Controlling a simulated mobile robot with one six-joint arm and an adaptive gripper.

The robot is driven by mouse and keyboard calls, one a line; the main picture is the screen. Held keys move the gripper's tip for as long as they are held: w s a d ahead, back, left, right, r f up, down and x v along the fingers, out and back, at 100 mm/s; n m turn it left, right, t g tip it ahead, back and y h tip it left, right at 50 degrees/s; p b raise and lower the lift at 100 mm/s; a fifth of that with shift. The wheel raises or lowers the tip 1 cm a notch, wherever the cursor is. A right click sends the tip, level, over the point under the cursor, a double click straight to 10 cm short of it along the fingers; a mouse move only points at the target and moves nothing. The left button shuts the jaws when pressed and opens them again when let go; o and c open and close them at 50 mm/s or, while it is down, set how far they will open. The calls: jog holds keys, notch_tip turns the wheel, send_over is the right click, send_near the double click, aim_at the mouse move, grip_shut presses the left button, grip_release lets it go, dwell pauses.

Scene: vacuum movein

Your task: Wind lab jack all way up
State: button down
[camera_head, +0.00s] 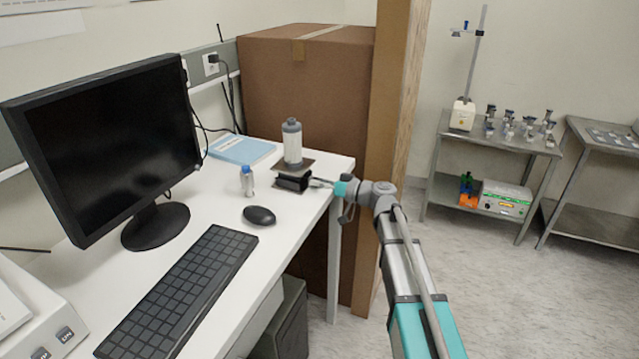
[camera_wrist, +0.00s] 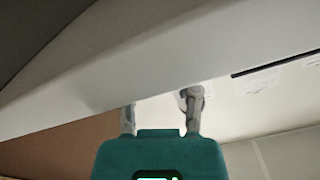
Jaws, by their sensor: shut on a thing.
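The lab jack (camera_head: 309,167) stands near the far right corner of the white desk, with a dark brown top plate and black parts below it. Its plate looks low, close to the desk. A white bottle with a grey cap (camera_head: 292,146) stands upright on it. My gripper (camera_head: 312,182) comes in from the right at the jack's front side and is shut on a part of it. That part is too small to make out. In the wrist view my gripper's two grey fingers (camera_wrist: 161,108) reach up towards a large pale surface that I cannot identify.
A small bottle with a blue cap (camera_head: 247,181) and a black mouse (camera_head: 259,215) stand left of the jack. A monitor (camera_head: 105,140), keyboard (camera_head: 180,295) and blue book (camera_head: 240,149) take up the desk. A large cardboard box (camera_head: 310,95) stands behind.

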jog(key=shift+m, duration=0.6)
jog(key=shift+c, duration=1.7)
grip_release()
jog(key=shift+n, duration=0.4)
jog(key=n, duration=0.5)
jog(key=shift+s+d, duration=0.2)
jog(key=shift+d, duration=0.1)
jog(key=v, duration=1.3)
